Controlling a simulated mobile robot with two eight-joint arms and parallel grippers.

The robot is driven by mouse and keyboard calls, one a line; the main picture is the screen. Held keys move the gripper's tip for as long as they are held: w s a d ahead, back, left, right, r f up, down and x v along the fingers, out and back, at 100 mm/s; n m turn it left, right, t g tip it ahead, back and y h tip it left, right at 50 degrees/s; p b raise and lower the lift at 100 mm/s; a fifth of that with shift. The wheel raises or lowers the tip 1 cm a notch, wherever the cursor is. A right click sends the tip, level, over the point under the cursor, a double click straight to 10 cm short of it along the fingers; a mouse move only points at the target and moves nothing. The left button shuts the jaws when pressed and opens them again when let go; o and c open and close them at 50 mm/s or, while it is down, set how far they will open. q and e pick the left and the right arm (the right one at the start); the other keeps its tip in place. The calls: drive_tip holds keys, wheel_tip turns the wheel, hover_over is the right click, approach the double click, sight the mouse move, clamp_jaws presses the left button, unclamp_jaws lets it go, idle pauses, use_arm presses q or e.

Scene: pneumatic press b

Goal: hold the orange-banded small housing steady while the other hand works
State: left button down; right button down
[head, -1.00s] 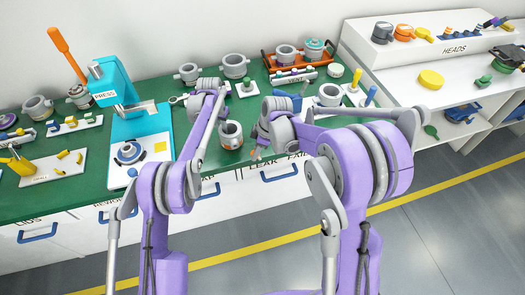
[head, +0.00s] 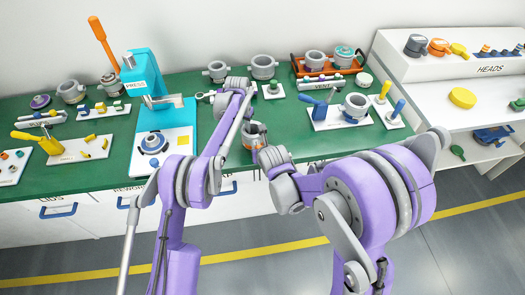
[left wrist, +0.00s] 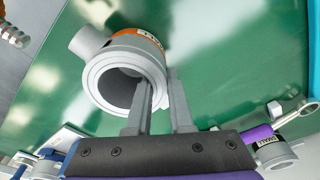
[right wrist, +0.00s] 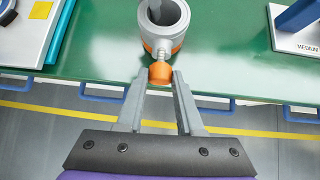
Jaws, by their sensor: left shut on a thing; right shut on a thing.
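The small housing (head: 254,136) is a grey cup with an orange band, upright near the front edge of the green bench. In the right wrist view the housing (right wrist: 180,17) has a threaded stub facing me. My right gripper (right wrist: 161,76) is shut on a small orange cap (right wrist: 160,72) at the stub's end. I cannot tell whether the cap touches it.
The blue press (head: 146,78) stands left of the housing, with a part on its base. A white fixture plate (head: 328,122) with a blue lever is to the right. An orange tray (head: 300,66) holds housings at the back. Bare bench lies around the housing.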

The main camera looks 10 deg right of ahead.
drive_tip(key=shift+s, duration=0.15)
drive_tip(key=shift+f, duration=2.55)
drive_tip(key=shift+w+a, duration=0.1)
drive_tip(key=shift+w, duration=1.45)
drive_tip(key=shift+c, duration=2.3)
unclamp_jaws()
drive_tip(key=shift+r, duration=0.1)
drive_tip(key=v, duration=1.2)
